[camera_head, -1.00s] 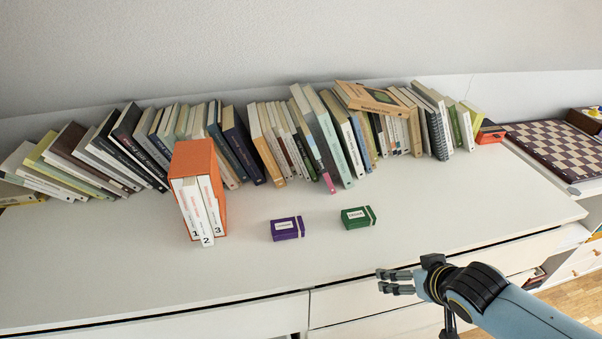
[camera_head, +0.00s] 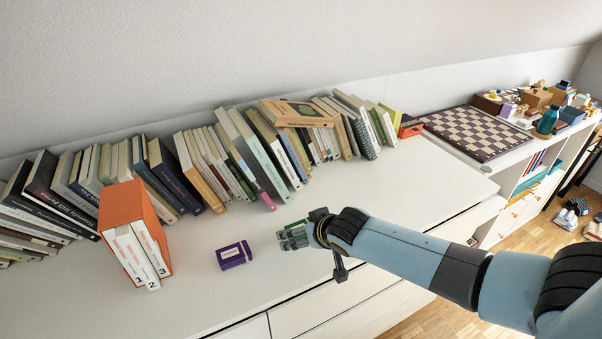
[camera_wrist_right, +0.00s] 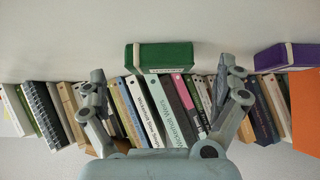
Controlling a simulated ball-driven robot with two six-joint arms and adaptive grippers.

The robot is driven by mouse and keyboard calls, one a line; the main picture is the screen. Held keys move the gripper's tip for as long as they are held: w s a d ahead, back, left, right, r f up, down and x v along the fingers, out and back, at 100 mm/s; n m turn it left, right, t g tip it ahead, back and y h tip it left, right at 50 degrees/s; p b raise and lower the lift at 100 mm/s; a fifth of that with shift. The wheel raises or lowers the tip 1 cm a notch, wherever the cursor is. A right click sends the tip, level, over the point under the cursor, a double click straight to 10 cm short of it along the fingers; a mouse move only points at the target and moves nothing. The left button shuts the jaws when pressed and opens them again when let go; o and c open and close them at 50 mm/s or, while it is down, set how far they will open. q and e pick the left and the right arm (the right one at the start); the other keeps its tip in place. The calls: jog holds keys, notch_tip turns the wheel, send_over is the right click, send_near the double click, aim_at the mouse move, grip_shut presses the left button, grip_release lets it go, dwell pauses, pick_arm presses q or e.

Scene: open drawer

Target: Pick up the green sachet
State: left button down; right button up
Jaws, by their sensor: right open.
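The green sachet is a small green box (camera_wrist_right: 160,56) with a white label, lying on the white desk top. In the right wrist view it sits centred ahead of my right gripper (camera_wrist_right: 162,72), between the two spread fingers and a little beyond the tips. In the head view my right gripper (camera_head: 284,236) is at the sachet's place and covers most of it; only bits of green show around the fingers. The gripper is open with nothing held. I cannot tell whether a finger touches the sachet. My left gripper is not in view.
A purple box (camera_head: 234,255) lies just left of the gripper. An orange slipcase (camera_head: 127,204) with white volumes stands further left. A row of leaning books (camera_head: 240,150) lines the back. A chessboard (camera_head: 478,132) lies at the right. The desk's front strip is clear.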

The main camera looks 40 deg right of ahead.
jog(key=shift+x, duration=0.9)
jog(key=shift+c, duration=0.3)
jog(key=c, duration=1)
